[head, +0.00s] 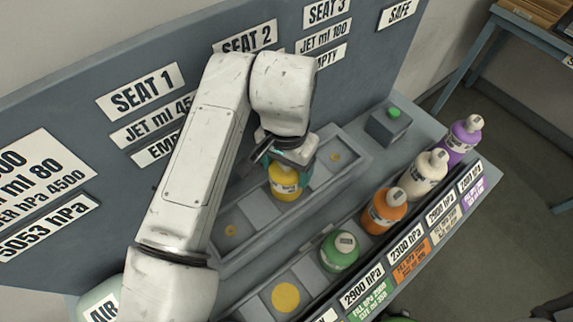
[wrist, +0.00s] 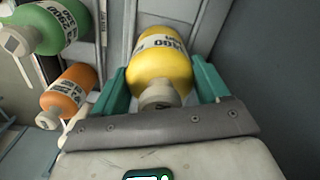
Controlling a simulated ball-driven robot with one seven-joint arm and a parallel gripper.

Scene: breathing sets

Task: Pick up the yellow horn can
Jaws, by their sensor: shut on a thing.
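The yellow horn can (head: 284,183) is at the middle seat of the grey tray below the SEAT 2 sign. In the wrist view the yellow can (wrist: 162,68) lies between the two teal fingers of my gripper (wrist: 160,88), which is shut on its sides. In the head view my gripper (head: 286,156) comes down over the can from above and hides its top. I cannot tell whether the can's base touches the seat.
A front rack holds a green can (head: 339,251), an orange can (head: 384,210), a cream can (head: 426,171) and a purple can (head: 463,135). A yellow disc (head: 286,297) marks a bare slot. A green-button box (head: 388,124) stands right of the seat tray (head: 228,262). A sign wall rises behind.

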